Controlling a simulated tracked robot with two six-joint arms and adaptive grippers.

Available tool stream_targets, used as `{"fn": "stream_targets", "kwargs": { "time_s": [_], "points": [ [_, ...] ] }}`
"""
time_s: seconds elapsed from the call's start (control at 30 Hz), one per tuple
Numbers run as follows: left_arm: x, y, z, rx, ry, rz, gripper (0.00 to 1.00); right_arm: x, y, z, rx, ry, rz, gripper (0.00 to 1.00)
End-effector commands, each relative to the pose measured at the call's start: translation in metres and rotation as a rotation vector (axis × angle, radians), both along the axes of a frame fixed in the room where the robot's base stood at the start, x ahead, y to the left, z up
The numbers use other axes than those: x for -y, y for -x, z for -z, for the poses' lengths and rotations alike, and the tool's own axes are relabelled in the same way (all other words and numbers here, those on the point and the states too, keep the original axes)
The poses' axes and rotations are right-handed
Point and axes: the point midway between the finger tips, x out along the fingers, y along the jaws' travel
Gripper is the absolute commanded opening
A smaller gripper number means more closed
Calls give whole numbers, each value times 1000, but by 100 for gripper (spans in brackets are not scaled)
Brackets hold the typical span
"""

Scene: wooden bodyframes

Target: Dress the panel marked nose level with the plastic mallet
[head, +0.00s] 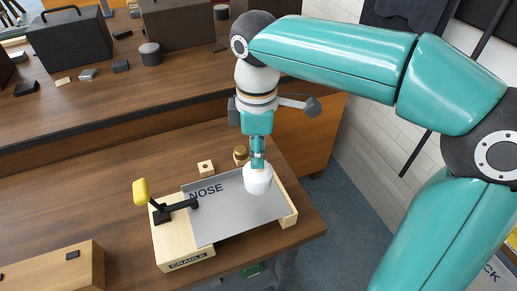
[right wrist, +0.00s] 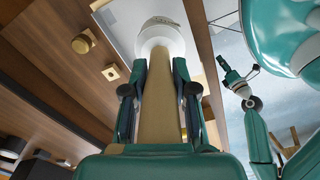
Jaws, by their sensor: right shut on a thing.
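My right gripper (head: 258,157) is shut on the handle of the plastic mallet, pointing down. The mallet's white head (head: 258,179) is over the right part of the panel; I cannot tell whether it touches. In the right wrist view, the tan handle (right wrist: 158,112) runs between the fingers (right wrist: 158,85) to the white head (right wrist: 160,35). The grey panel marked NOSE (head: 225,216) lies on the wooden cradle (head: 181,246). A clamp with a yellow handle (head: 140,191) reaches over the panel's left edge, its handle upright.
A small wooden block (head: 205,168) and a round brass-coloured piece (head: 240,153) stand behind the panel. A wooden box (head: 62,270) is at the front left. Dark cases (head: 70,40) and small blocks sit on the back bench. Bench left of the cradle is clear.

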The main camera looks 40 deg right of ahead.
Motion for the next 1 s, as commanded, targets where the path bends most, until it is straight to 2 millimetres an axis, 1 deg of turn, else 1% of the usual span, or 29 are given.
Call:
{"fn": "stream_targets", "kwargs": {
  "time_s": [0.23, 0.33, 0.47, 0.6, 0.73, 0.83, 1.0],
  "points": [
    [0, 0, 0, 0, 0, 0, 40, 0, 1, 0, 1, 0, 0, 0],
    [0, 0, 1, 0, 0, 0, 40, -4, 6, -2, 2, -1, -1, 0],
    [0, 0, 1, 0, 0, 0, 40, -15, 25, -7, 5, -2, -3, 0],
    [0, 0, -1, 0, 0, 0, 40, -30, 48, -14, 4, -1, -4, 0],
    [0, 0, -4, 0, 0, 0, 40, -41, 67, -19, 4, 0, -3, 0],
    [0, 0, -4, 0, 0, 0, 40, -46, 75, -20, 3, -1, -1, 0],
    [0, 0, -4, 0, 0, 0, 40, -47, 77, -20, 1, 0, 2, 0]
  ]
}}
